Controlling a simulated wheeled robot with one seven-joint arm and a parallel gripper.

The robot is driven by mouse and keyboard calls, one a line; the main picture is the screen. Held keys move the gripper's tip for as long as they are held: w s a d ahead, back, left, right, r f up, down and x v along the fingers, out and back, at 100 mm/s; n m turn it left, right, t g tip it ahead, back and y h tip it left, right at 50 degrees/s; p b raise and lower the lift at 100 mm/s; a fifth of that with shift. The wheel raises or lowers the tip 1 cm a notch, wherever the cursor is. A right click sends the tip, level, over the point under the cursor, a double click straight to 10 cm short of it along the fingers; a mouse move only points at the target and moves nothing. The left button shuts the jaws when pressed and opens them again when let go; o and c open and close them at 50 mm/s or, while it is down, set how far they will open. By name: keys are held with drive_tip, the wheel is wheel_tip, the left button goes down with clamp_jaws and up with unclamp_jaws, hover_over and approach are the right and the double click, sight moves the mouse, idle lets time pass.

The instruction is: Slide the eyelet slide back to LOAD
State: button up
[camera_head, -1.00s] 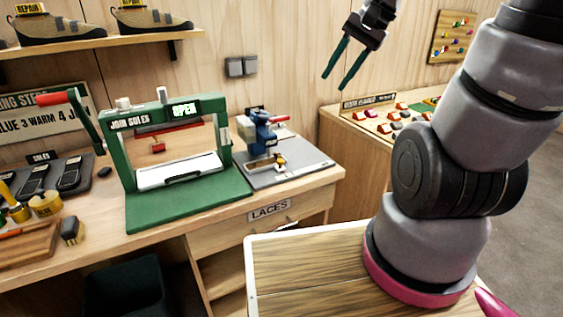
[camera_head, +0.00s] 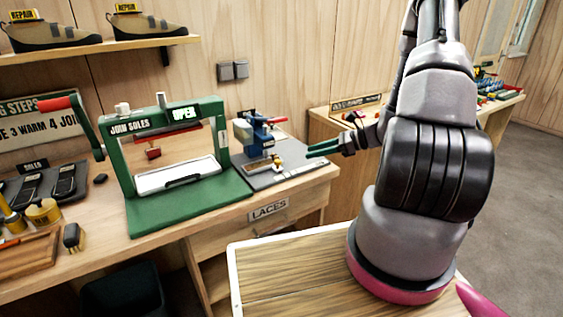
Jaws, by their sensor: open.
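The eyelet machine is the blue press (camera_head: 256,134) with a red lever, standing on a grey base plate (camera_head: 262,181) on the bench right of the green press. A small brass-coloured part (camera_head: 277,162) at its front seems to belong to the slide; the slide's exact position and any LOAD mark are too small to read. My gripper (camera_head: 308,152) is open and empty. Its green fingers point left toward the blue press, a little to the right of the brass part and apparently apart from it.
The green JOIN SOLES press (camera_head: 165,150), marked OPEN, stands left of the blue press. A drawer labelled LACES (camera_head: 268,209) is under the bench edge. A wall shelf (camera_head: 100,48) holds shoes. A second counter (camera_head: 345,104) lies behind my arm.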

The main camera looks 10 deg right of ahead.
drive_tip(key=shift+w+f, duration=0.1)
drive_tip(key=shift+f, duration=0.25)
drive_tip(key=shift+w+a+f, duration=0.1)
drive_tip(key=shift+a+f, duration=0.05)
drive_tip(key=shift+a, duration=0.15)
drive_tip(key=x, duration=1)
drive_tip(key=shift+w, duration=0.1)
clamp_jaws()
idle(0.6)
